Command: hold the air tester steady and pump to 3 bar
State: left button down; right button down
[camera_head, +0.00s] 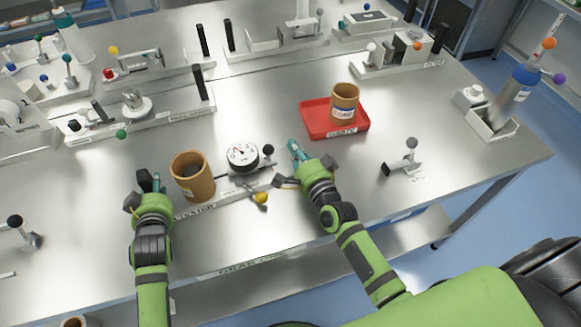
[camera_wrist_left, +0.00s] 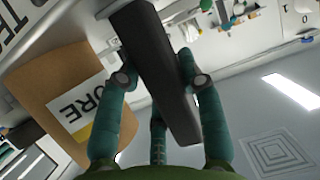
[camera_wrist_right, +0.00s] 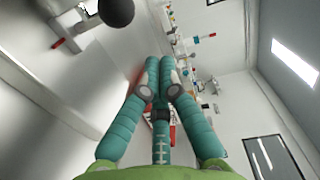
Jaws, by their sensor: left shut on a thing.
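The air tester's long base (camera_head: 232,199) lies along the near table edge, with a round white-faced gauge (camera_head: 242,155) and a brown cup-shaped core (camera_head: 192,178) on it. The gauge needle is too small to read. My left gripper (camera_head: 150,182) is shut on a dark upright grip (camera_wrist_left: 152,70) at the tester's left end, beside the core. The core's label shows in the left wrist view (camera_wrist_left: 82,110). A black ball knob (camera_head: 268,149) is at the gauge's right, and a yellow knob (camera_head: 261,198) is in front. My right gripper (camera_head: 293,148) looks shut and empty, right of and apart from the black knob (camera_wrist_right: 116,9).
A red tray (camera_head: 318,128) holding another brown core (camera_head: 345,100) lies behind my right gripper. A small lever fixture (camera_head: 408,160) stands to the right. Other bench fixtures line the back. The tabletop (camera_head: 440,125) between the tray and the right edge is partly clear.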

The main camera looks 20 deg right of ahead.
jog(key=s+d, duration=0.2)
jog(key=s, duration=0.8)
jog(key=shift+r, duration=0.25)
